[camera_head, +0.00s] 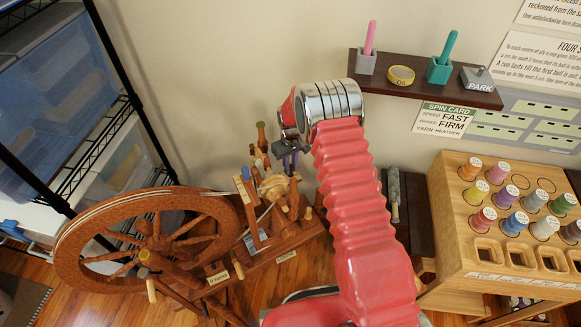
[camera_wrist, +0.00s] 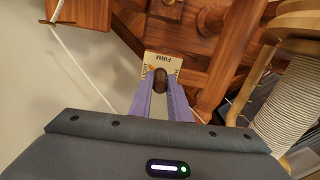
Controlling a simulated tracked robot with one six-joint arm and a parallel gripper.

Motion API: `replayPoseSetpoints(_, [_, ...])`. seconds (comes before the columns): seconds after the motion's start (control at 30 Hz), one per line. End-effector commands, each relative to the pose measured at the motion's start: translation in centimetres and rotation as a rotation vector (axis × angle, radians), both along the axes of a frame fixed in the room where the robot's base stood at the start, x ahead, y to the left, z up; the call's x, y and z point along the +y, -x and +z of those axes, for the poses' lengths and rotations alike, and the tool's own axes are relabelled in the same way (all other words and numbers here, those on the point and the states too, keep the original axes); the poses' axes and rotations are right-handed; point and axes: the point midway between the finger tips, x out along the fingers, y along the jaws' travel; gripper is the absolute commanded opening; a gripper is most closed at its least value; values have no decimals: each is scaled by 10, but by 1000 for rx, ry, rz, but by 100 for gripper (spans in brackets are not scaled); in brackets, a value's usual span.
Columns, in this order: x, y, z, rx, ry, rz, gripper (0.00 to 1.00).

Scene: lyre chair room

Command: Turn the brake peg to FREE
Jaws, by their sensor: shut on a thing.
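The brake peg (camera_wrist: 160,79) is a small dark brown knob in the wrist view, in front of a pale dial card. The card (camera_wrist: 163,60) has FIRM at its top edge, upside down, and smaller words at its left and right sides that I cannot read surely. My gripper (camera_wrist: 161,88) has its two purple fingers closed on the peg, one at each side. In the head view my gripper (camera_head: 290,158) reaches down at the spinning wheel's upper works, and the peg is hidden there. The peg's exact pointing is unclear.
The spinning wheel (camera_head: 150,195) stands at left, its wooden base (camera_head: 285,245) below my gripper. A wound bobbin (camera_wrist: 288,110) is close at right in the wrist view. A wall shelf (camera_head: 425,85) holds cups, a tin and a PARK block. A spool rack (camera_head: 460,200) stands right.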

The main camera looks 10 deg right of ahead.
Motion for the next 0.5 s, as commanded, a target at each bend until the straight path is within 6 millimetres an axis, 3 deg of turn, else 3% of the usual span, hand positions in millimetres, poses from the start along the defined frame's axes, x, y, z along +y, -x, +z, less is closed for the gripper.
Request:
replayPoseSetpoints(0.3, [0, 0, 0, -1, 0, -1, 35])
replayPoseSetpoints(0.5, [0, 0, 0, -1, 0, -1, 35])
